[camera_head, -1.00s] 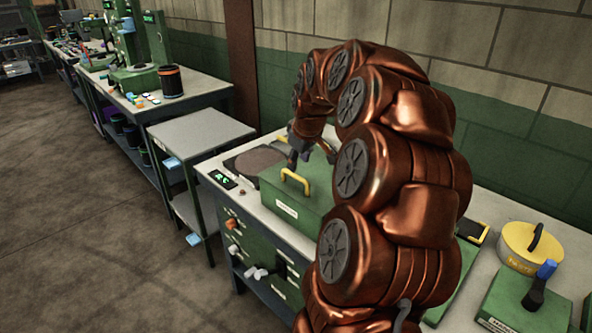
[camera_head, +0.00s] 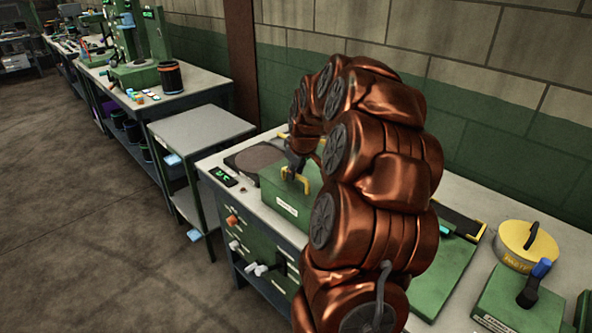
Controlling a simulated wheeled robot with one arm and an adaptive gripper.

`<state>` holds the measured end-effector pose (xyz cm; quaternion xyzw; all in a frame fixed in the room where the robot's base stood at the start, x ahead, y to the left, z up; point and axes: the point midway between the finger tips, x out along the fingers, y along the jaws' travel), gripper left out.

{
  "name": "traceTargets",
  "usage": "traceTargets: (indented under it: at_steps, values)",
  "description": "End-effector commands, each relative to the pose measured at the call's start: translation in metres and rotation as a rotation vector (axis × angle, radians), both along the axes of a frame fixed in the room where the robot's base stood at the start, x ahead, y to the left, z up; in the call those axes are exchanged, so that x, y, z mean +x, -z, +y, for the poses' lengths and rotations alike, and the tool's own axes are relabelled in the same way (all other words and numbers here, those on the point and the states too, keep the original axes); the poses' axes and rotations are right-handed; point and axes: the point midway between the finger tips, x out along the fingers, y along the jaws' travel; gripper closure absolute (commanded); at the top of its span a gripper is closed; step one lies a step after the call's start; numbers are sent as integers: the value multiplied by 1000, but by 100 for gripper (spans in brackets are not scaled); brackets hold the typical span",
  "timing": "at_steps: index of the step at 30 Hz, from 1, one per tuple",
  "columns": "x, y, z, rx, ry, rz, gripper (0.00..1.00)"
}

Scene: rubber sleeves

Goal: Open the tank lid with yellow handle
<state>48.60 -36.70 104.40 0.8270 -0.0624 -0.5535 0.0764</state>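The green tank (camera_head: 273,201) stands on the workbench, with a white label on its front. Its lid looks closed. The yellow handle (camera_head: 305,186) stands up from the lid, near its front left. My gripper (camera_head: 292,168) is low over the lid, right at the handle. A dark finger overlaps the handle's left part. My copper-coloured arm hides the right part of the tank and much of the gripper. I cannot tell whether the fingers touch the handle or are closed on it.
A dark round plate (camera_head: 257,158) lies behind the tank at left, and a small green-lit display (camera_head: 223,177) is at the bench's left edge. A yellow round lidded container (camera_head: 526,246) and a green box with a blue-tipped lever (camera_head: 518,302) stand at right.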

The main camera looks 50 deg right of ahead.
Motion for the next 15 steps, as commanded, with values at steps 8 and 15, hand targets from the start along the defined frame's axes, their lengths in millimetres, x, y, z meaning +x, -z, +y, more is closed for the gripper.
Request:
traceTargets:
  at_steps: [8,15]
  values:
    - [0,0,0,0,0,0,100]
    - [0,0,0,0,0,0,100]
